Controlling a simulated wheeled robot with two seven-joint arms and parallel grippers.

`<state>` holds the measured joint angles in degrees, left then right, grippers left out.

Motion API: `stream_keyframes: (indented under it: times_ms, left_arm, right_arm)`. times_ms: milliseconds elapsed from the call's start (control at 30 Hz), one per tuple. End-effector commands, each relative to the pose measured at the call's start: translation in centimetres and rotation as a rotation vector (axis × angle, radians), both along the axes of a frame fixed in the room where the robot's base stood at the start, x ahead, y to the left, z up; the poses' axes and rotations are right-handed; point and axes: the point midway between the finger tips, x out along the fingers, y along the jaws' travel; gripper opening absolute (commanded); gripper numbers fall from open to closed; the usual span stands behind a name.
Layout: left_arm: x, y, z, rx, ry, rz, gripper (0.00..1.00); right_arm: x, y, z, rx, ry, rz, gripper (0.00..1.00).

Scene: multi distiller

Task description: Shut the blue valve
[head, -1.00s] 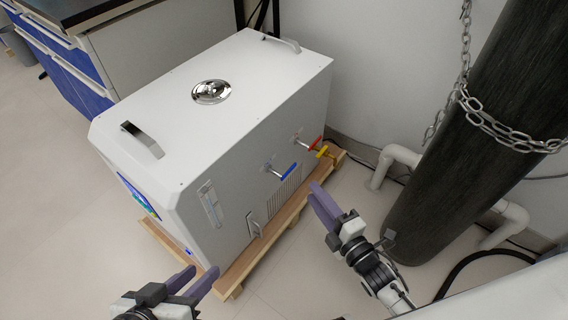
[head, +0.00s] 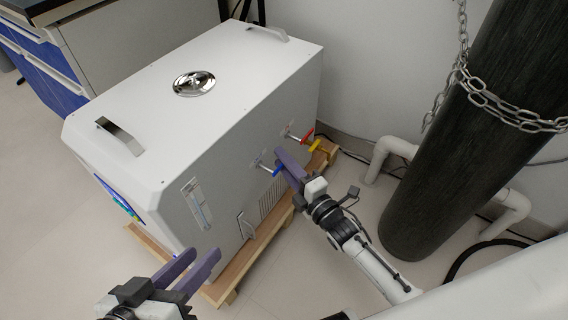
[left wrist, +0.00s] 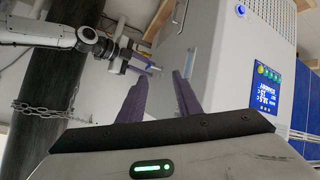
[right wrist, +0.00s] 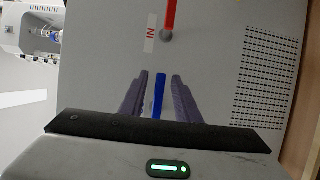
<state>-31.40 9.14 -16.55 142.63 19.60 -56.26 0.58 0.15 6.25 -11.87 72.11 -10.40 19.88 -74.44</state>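The blue valve (head: 278,169) is a lever on a silver stem on the side of the white distiller (head: 243,150). My right gripper (head: 290,160) is at the blue valve, partly covering it in the head view. In the right wrist view the blue lever (right wrist: 159,96) lies between the two purple fingers, in line with them, with small gaps visible on both sides; contact cannot be told. My left gripper (head: 203,255) is open and empty, in front of the distiller's near lower corner.
A red valve (head: 307,135) and a yellow valve (head: 314,146) sit just beyond the blue one. The distiller stands on a wooden pallet (head: 228,279). A dark cylinder (head: 450,130) with a chain (head: 500,112) and white pipes (head: 395,149) stand to the right.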

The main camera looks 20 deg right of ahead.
Motion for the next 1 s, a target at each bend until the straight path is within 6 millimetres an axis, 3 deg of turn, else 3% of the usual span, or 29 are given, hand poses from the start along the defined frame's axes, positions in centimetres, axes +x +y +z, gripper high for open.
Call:
stream_keyframes:
  times_ms: [167,367,800,1000]
  left_arm:
    - [0.0,0.0,0.0,0.0,-0.001,0.0,0.31]
    - [0.0,0.0,0.1,-0.001,-0.001,0.0,0.31]
    - [0.0,0.2,0.5,0.018,0.003,0.0,0.31]
    - [-0.2,0.9,-0.5,0.073,0.044,0.002,0.31]
  right_arm:
    - [0.0,0.0,0.0,0.001,0.0,0.0,0.3]
    - [0.0,0.0,0.0,0.001,0.0,0.0,0.0]
    - [0.0,0.0,0.0,0.051,0.04,0.0,0.0]
    - [-0.1,0.0,-0.4,0.15,0.12,0.0,0.0]
